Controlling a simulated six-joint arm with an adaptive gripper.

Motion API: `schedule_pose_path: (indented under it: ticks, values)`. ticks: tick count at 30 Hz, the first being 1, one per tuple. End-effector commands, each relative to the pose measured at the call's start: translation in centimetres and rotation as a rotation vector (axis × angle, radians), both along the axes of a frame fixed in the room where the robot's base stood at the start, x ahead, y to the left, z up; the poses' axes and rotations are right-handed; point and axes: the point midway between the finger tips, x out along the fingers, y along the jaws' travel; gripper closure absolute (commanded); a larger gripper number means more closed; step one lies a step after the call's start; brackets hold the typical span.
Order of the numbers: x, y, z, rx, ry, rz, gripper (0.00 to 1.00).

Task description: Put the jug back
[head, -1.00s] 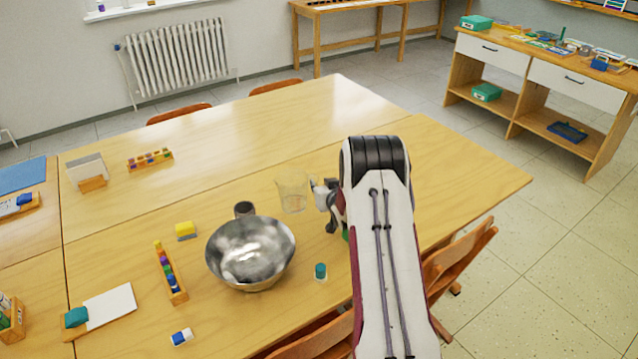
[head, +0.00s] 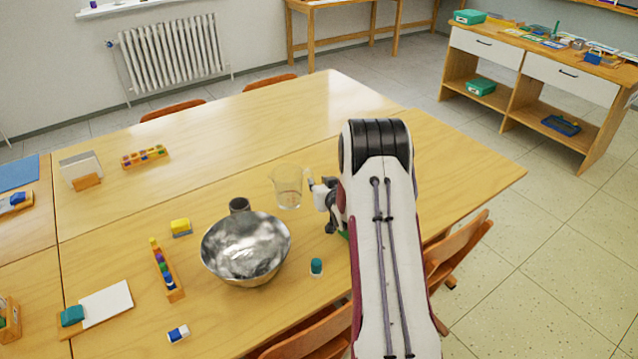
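A clear jug (head: 288,188) is on or just above the wooden table, behind and to the right of a shiny metal bowl (head: 246,250). I cannot tell whether its base touches the table. My gripper (head: 318,190) is at the jug's right side, by its handle side. My arm hides most of the gripper, and the fingers are too small to tell whether they are closed on the jug.
A dark cup (head: 239,205) stands right behind the bowl. A yellow block (head: 180,227) and a rack of coloured pieces (head: 166,271) are left of the bowl. The table's back middle (head: 290,115) is clear.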

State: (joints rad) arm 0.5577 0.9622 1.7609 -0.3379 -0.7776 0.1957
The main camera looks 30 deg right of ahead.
Motion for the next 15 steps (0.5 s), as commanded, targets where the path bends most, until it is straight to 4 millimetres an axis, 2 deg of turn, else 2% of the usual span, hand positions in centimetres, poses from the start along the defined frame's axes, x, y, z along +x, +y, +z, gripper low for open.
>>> schedule_pose_path:
  ticks: [8,15]
  values:
    - [0.0,0.1,0.2,-0.001,0.001,0.0,0.78]
    - [0.1,0.9,2.0,-0.006,0.021,0.004,0.78]
